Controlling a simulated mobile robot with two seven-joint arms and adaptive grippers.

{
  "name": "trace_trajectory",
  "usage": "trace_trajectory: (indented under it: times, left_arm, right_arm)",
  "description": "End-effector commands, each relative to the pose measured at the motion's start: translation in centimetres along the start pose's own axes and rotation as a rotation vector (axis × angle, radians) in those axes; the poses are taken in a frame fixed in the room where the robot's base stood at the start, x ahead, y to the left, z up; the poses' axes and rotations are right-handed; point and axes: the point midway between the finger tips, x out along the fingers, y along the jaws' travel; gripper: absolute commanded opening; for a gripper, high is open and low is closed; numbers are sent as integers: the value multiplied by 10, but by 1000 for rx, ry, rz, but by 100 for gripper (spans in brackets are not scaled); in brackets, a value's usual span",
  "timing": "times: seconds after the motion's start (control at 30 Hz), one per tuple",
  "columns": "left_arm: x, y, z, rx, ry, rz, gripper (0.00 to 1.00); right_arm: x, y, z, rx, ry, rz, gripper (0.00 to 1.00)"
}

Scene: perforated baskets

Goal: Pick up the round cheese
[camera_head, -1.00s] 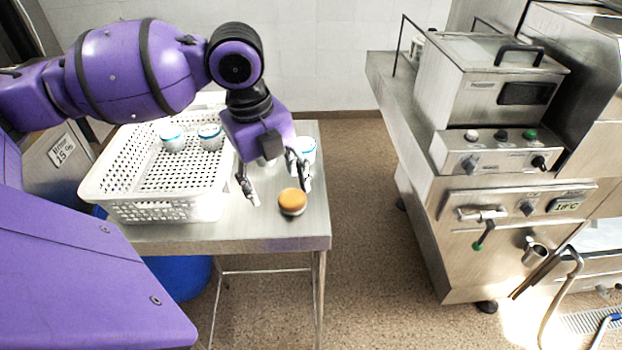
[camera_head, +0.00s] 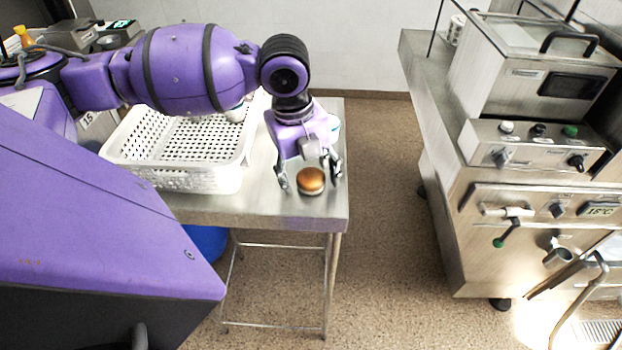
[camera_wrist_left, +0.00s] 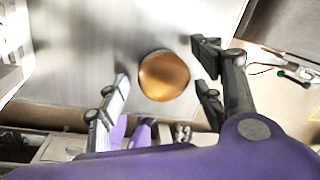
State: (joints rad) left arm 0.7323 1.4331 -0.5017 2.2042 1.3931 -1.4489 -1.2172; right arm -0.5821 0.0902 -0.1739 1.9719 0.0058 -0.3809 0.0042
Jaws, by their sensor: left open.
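The round cheese (camera_head: 311,180) is an orange-brown disc with a paler lower side, lying on the steel table (camera_head: 262,206) near its right front corner. In the left wrist view the cheese (camera_wrist_left: 163,76) shows from above, between and slightly beyond the fingers. My left gripper (camera_head: 308,180) is open over the table, with one finger to the left of the cheese and the others to its right. The left gripper also shows open in the wrist view (camera_wrist_left: 160,92). No clear contact with the cheese shows. My right gripper is not in view.
A white perforated basket (camera_head: 200,180) stands on the table just left of the gripper. A steel machine (camera_head: 540,150) stands to the right across an open strip of floor (camera_head: 385,200).

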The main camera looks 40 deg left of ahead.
Motion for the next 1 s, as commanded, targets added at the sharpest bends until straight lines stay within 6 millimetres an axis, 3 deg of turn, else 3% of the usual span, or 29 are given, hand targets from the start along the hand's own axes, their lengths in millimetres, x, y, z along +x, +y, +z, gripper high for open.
trace_trajectory:
  times: [0.1,0.5,0.77,1.0]
  left_arm:
    - [0,0,0,0,0,0,59]
    - [-1,0,0,0,0,0,9]
    - [-4,-1,0,0,0,-1,9]
    - [-31,-5,1,0,-4,-4,9]
  right_arm:
    - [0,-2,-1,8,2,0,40]
    - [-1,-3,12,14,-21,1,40]
    - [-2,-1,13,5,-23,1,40]
    - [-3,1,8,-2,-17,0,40]
